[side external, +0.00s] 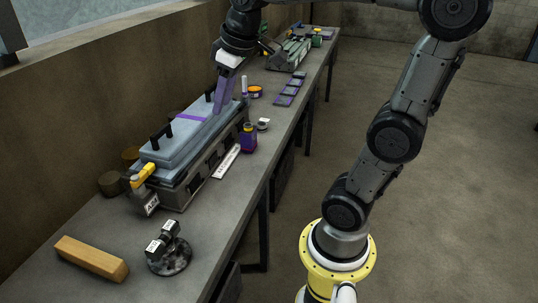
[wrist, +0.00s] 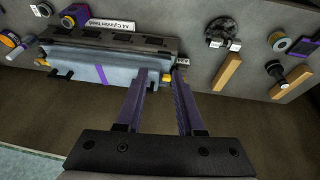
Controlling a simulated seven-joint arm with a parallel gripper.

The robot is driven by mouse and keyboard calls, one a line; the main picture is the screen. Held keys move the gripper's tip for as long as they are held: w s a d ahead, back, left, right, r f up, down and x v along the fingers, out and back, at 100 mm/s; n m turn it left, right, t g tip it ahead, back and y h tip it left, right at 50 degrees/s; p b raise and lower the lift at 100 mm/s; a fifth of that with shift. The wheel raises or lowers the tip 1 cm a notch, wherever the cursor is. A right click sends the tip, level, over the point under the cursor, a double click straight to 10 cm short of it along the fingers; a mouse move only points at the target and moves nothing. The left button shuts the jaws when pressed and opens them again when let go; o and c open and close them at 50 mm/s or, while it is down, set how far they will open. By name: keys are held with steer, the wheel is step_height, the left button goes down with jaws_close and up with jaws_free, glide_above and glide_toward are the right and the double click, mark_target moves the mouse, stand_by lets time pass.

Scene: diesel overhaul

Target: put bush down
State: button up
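My gripper (side external: 220,108) hangs with its long purple fingers over the far end of the covered block in the side view. In the wrist view the gripper (wrist: 161,73) shows both fingers apart, with nothing visible between them. I cannot tell for certain which thing is the bush. The cylinder block (side external: 205,160) lies under a blue-grey cover (side external: 180,140) with a purple strip and black handles.
A yellow part (side external: 143,176) is at the block's near end. A dark round base with labelled blocks (side external: 168,250) and a wooden bar (side external: 92,258) lie nearer. Purple trays (side external: 290,88) and an orange-rimmed pot (side external: 255,91) lie farther along. The wall runs behind the bench.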

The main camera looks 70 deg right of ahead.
steer(key=s+a+f, duration=0.3)
steer(key=s, duration=0.3)
steer(key=s+a+f+t+y, duration=0.1)
steer(key=s+a+f, duration=0.3)
steer(key=s, duration=0.2)
steer(key=shift+s+f+t, duration=0.15)
steer(key=shift+s+t, duration=0.05)
steer(key=shift+t, duration=0.1)
stand_by(0.4)
